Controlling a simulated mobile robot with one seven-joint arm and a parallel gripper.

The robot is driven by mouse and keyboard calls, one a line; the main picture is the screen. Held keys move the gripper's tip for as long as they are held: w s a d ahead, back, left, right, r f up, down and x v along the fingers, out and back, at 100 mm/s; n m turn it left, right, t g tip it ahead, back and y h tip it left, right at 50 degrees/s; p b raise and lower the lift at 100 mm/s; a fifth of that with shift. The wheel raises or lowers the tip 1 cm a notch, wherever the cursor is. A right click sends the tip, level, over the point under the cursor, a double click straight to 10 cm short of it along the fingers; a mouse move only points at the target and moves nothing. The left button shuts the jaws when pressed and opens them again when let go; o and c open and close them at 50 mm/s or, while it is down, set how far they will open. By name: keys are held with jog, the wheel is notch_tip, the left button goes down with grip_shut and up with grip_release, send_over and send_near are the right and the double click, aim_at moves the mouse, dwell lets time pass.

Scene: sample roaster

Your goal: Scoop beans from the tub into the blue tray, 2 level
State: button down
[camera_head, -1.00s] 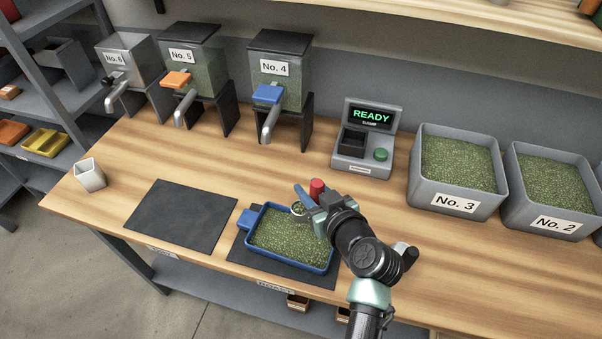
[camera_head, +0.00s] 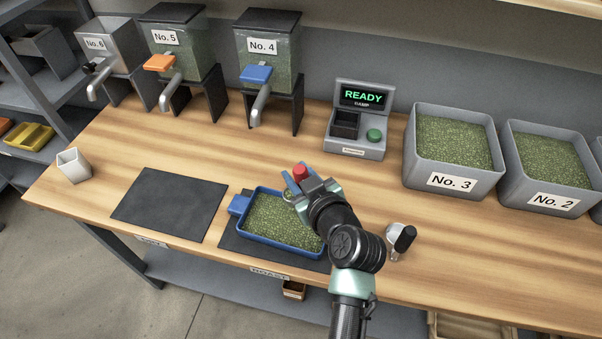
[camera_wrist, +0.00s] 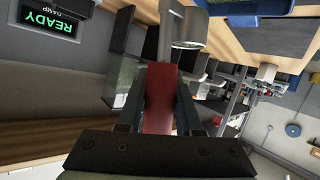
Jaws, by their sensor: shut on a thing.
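My gripper (camera_head: 297,184) is shut on the red handle (camera_head: 301,172) of a scoop, above the back edge of the blue tray (camera_head: 238,204). In the wrist view the red handle (camera_wrist: 160,98) stands between the fingers, with a round metal scoop cup (camera_wrist: 188,35) beyond it. What the cup holds cannot be seen. The blue tray lies on a dark mat, with a wide layer of green beans (camera_head: 272,222) inside; my arm hides its right part. Grey tubs of green beans stand at right, labelled No. 3 (camera_head: 452,182) and No. 2 (camera_head: 555,200).
A grey device (camera_head: 358,150) with a green READY display stands at the back. Dispensers No. 4 (camera_head: 268,60), No. 5 (camera_head: 180,50) and No. 6 (camera_head: 105,55) line the back left. A bare dark mat (camera_head: 170,205) and white cup (camera_head: 73,165) are left; a black-handled tool (camera_head: 403,238) lies right of my arm.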

jog(key=shift+s+a+f+n+t+h+b, duration=0.2)
jog(key=shift+a+f+n+h+b, duration=0.15)
jog(key=shift+f+n+b, duration=0.4)
jog(key=shift+s+a+f+n+t+h+b, duration=0.1)
jog(key=shift+a+f+n+t+h+b, duration=0.3)
jog(key=shift+b, duration=0.6)
jog(key=s+a+f+n+t+b, duration=0.1)
jog(key=a+n+b, duration=0.1)
jog(key=n+b, duration=0.1)
jog(key=a+f+n+t+h+b, duration=0.1)
jog(key=a+f+n+t+b, duration=0.1)
jog(key=n+b, duration=0.2)
jog(key=s+a+f+n+t+h+b, duration=0.1)
jog(key=a+f+n+b, duration=0.1)
jog(key=n+b, duration=0.2)
jog(key=shift+s+f+h+b, duration=0.15)
jog(key=shift+s+h+b, duration=0.15)
jog(key=shift+b, duration=1.2)
jog(key=n+b, duration=0.1)
jog(key=f+n+t+b, duration=0.1)
jog(key=n, duration=0.1)
jog(key=shift+s+a+f+t+b, duration=0.1)
jog(key=shift+a+f+t+b, duration=0.1)
jog(key=shift+a+t+b, duration=0.1)
jog(key=shift+a+f+n+b, duration=0.15)
jog(key=shift+n+b, duration=0.15)
jog(key=shift+n, duration=0.45)
jog(key=shift+r, duration=0.2)
